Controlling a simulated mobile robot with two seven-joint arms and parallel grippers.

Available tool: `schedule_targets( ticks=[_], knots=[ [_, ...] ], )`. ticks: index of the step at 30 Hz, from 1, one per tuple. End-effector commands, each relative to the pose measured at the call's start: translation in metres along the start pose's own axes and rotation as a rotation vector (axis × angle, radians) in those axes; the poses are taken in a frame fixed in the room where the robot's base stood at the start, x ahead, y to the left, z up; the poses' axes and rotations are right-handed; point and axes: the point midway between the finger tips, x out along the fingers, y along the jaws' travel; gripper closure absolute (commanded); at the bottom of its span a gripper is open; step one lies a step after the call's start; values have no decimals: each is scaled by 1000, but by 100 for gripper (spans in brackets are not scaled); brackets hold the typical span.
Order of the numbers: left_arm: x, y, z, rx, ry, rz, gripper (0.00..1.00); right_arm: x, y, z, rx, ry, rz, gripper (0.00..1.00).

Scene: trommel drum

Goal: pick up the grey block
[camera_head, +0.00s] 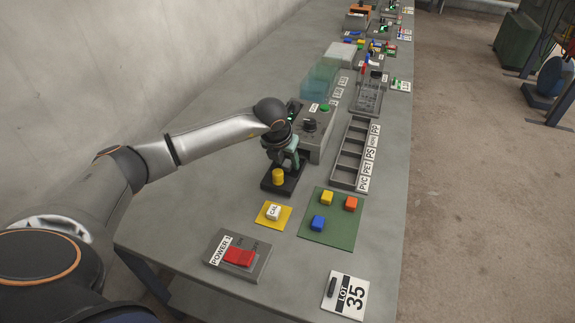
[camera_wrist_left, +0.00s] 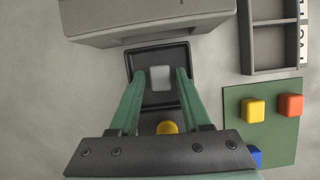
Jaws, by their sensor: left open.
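The grey block (camera_wrist_left: 160,78) is pale and lies in a small black tray (camera_wrist_left: 178,52) in the left wrist view. It appears between the two green fingers of my left gripper (camera_wrist_left: 160,74), which is open and empty, above the tray. Whether the fingers reach down beside the block I cannot tell. In the head view my left gripper (camera_head: 287,160) is over the back of the black tray (camera_head: 284,189) and hides the grey block. A yellow cylinder (camera_wrist_left: 167,128) is in the same tray, nearer the gripper's palm; it shows in the head view (camera_head: 278,176). My right gripper is not in view.
A grey machine (camera_head: 318,138) stands directly behind the tray. A sectioned bin (camera_head: 348,160) is to the right. A green mat (camera_head: 332,228) with yellow, orange and blue blocks, a yellow CAL pad (camera_head: 268,221) and a red power switch (camera_head: 239,256) lie nearer.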

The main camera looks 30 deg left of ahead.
Motion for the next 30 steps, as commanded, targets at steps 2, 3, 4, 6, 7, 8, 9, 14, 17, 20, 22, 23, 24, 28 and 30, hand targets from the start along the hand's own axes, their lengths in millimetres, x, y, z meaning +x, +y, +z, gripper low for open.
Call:
schedule_targets(
  ticks=[2, 3, 4, 6, 7, 8, 9, 14, 17, 20, 22, 23, 24, 28, 30],
  knots=[
    [0, 0, 0, 0, 0, 0, 57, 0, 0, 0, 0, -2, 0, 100],
    [0, 0, 0, 0, 0, 0, 62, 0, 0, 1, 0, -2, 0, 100],
    [0, 0, 0, 0, 0, 0, 65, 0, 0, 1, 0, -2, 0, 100],
    [0, 0, 0, 0, 0, 0, 73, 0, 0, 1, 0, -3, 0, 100],
    [0, 0, 0, 0, 0, 0, 76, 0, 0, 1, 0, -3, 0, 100],
    [0, 0, 0, 0, 0, -1, 80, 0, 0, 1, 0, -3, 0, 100],
    [-1, 0, 0, 0, 0, -1, 84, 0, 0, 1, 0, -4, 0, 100],
    [-1, 0, 0, -1, 0, -1, 100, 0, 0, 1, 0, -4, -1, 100],
    [-1, 0, 0, -1, 0, -1, 100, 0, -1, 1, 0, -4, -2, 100],
    [-1, 0, 0, -1, 0, -1, 100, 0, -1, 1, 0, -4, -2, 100],
    [-1, 0, 0, -1, 0, -1, 100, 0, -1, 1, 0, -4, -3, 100],
    [-1, 0, 0, -1, 0, -1, 100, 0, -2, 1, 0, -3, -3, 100],
    [-1, 0, 0, -1, 0, -1, 100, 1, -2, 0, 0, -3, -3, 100],
    [-3, 0, 2, -1, -1, -1, 100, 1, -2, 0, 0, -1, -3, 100],
    [-7, 0, 3, -1, -2, -1, 100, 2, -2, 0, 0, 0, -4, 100]
  ],
)
